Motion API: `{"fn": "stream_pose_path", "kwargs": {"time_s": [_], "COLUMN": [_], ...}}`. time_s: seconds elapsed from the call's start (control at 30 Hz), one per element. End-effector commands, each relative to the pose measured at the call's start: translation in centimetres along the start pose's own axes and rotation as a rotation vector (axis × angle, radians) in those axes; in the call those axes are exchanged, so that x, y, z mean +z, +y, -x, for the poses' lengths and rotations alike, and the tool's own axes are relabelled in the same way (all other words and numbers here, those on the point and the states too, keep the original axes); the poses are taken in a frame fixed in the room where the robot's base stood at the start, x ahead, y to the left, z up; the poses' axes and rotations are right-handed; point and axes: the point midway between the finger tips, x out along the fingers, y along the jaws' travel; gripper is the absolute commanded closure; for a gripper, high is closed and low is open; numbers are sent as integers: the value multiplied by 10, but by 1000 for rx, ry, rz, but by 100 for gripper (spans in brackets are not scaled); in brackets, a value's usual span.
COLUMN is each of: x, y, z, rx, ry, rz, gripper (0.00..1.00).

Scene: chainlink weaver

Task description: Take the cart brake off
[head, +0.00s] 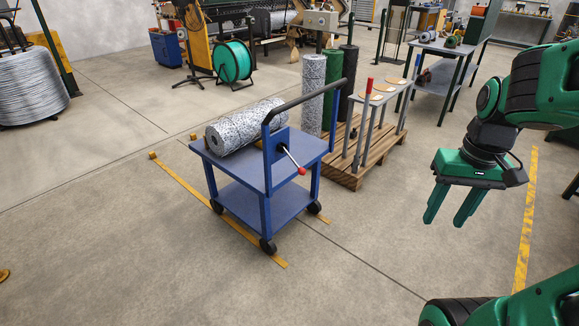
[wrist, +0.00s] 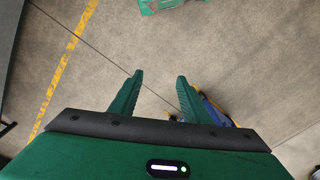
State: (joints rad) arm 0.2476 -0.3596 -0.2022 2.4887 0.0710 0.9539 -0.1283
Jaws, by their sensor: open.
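A blue two-shelf cart (head: 255,165) stands on wheels in the middle of the head view. On its near right side a blue plate carries a lever with a red knob, the likely brake handle (head: 291,159), slanting down to the right. A grey speckled mesh roll (head: 245,124) lies on the cart's top shelf. My gripper (head: 453,221) is open and empty, pointing down, well to the right of the cart and apart from it. In the wrist view my two fingers (wrist: 157,95) are spread over bare floor, and a little blue and yellow shows behind the right finger.
A wooden pallet (head: 345,178) with upright rolls and a grey rack stands just behind and right of the cart. Yellow floor strips (head: 185,185) lie around the cart. A green hose reel (head: 232,61) stands behind. The floor between cart and gripper is clear.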

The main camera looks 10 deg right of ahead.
Motion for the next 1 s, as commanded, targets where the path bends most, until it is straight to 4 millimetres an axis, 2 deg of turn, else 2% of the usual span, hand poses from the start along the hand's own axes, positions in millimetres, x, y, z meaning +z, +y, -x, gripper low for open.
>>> {"fn": "stream_pose_path", "kwargs": {"time_s": [0.03,0.2,0.5,0.7,1.0], "x": [-21,-91,-198,-256,-321], "y": [-7,-40,-109,-160,-233], "z": [-4,-23,-75,-116,-175], "rx": [-8,-62,-214,-348,-575], "ry": [8,64,182,288,504], "rz": [56,265,590,762,929], "gripper": [57,57,57,57,57]}}
